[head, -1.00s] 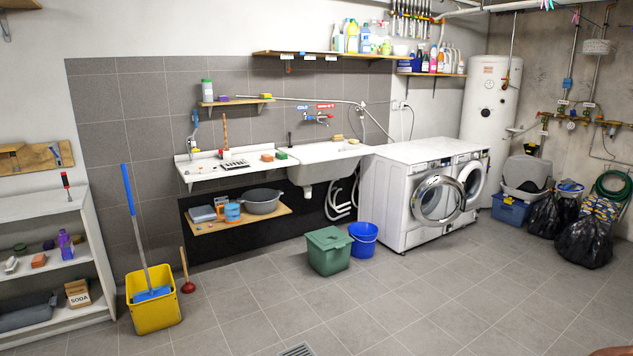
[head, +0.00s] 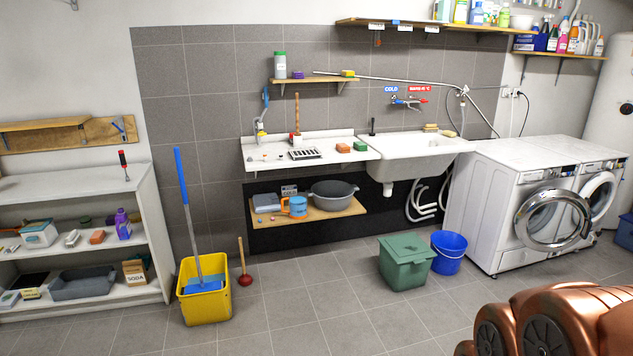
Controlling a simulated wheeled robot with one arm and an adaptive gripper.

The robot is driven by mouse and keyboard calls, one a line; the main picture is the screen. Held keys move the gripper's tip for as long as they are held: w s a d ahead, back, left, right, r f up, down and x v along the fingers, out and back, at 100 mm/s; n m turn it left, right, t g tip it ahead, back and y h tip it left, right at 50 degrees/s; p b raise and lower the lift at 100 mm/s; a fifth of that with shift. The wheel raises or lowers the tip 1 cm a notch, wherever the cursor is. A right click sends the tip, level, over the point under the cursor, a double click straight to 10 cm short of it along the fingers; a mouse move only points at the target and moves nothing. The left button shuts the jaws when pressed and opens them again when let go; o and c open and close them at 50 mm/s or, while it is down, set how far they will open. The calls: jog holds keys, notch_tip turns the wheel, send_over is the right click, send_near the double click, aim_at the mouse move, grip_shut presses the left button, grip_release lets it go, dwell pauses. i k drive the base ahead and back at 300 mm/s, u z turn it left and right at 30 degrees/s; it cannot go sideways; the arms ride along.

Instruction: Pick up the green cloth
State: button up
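I cannot make out a thing that is clearly a green cloth. A small green item (head: 360,146) lies on the white counter (head: 262,157), just left of the sink; it is too small to tell whether it is a folded cloth or a sponge. An orange-brown block (head: 343,148) lies beside it on the left. My gripper is not in view. Copper-coloured parts of my own arm show at the lower right of the head view, well apart from the counter.
A green lidded bin (head: 405,264) and a blue bucket (head: 448,253) stand on the floor before the sink (head: 405,146). A yellow mop bucket (head: 204,305) and a plunger (head: 244,277) stand further left. Washing machines (head: 500,220) are at right. The middle floor is clear.

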aim_at(360, 145)
jog(key=u, duration=0.35)
jog(key=i, duration=1.75)
jog(key=u, duration=0.25)
jog(key=i, duration=1.8)
jog(key=z, duration=0.4)
jog(key=i, duration=1.35)
jog(key=z, duration=0.25)
